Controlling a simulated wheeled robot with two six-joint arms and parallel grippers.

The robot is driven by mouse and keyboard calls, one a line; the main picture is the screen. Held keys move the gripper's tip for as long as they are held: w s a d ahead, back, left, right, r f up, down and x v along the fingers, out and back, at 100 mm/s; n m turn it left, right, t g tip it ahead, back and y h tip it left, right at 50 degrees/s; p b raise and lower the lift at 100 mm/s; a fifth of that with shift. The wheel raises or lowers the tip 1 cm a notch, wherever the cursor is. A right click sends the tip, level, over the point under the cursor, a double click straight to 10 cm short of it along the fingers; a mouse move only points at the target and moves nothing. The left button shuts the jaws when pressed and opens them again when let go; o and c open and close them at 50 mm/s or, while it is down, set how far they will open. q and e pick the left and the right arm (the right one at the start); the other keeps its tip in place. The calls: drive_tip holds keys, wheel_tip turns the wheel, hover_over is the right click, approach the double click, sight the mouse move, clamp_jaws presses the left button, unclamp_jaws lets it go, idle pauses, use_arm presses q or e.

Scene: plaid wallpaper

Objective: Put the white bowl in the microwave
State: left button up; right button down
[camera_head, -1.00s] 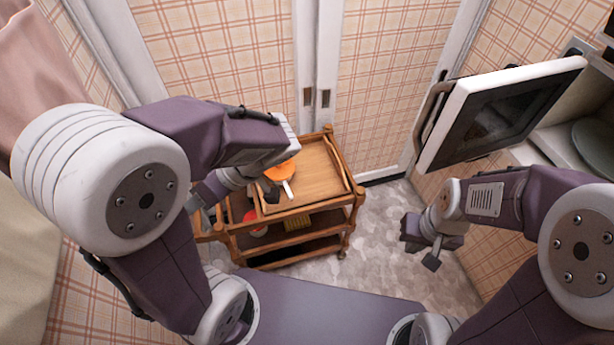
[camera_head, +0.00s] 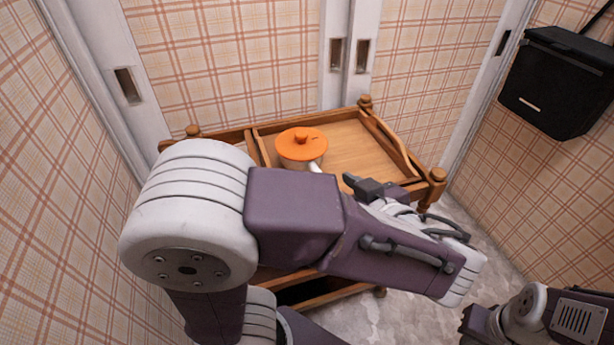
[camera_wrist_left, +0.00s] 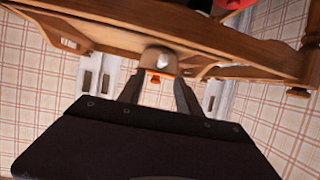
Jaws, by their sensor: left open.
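I cannot make out a white bowl or the microwave in the current views. A pot with an orange lid (camera_head: 301,145) and a pale handle stands on the top tray of a wooden cart (camera_head: 360,150). My left gripper (camera_head: 366,188) is by the tray's front edge, right of the pot handle, partly hidden by its own arm. In the left wrist view my left gripper (camera_wrist_left: 158,92) is open and empty, with the pale handle end (camera_wrist_left: 160,60) and a bit of orange lid showing beyond its fingers. My right gripper is at the lower right of the head view, its fingertips not visible.
A black box (camera_head: 560,82) is on the plaid wall at the right. A red thing (camera_wrist_left: 232,4) shows at the top edge of the left wrist view. The right part of the cart's tray is bare. Grey floor (camera_head: 480,235) is clear right of the cart.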

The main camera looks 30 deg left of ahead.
sight(318, 172)
use_arm(q)
drive_tip(key=b+x, duration=0.2)
drive_tip(key=x, duration=0.1)
drive_tip(key=shift+a+f, duration=0.1)
drive_tip(key=shift+a, duration=0.05)
drive_tip(key=shift+w+a, duration=0.25)
drive_tip(key=b+x, duration=0.1)
drive_tip(key=x, duration=0.1)
drive_tip(key=b+x, duration=0.2)
drive_tip(key=x, duration=0.1)
drive_tip(key=shift+s+d+f, duration=0.1)
drive_tip(key=shift+s+f, duration=0.05)
drive_tip(key=shift+f, duration=0.2)
drive_tip(key=shift+r, duration=0.1)
drive_tip(key=shift+c, duration=0.3)
clamp_jaws()
idle(0.3)
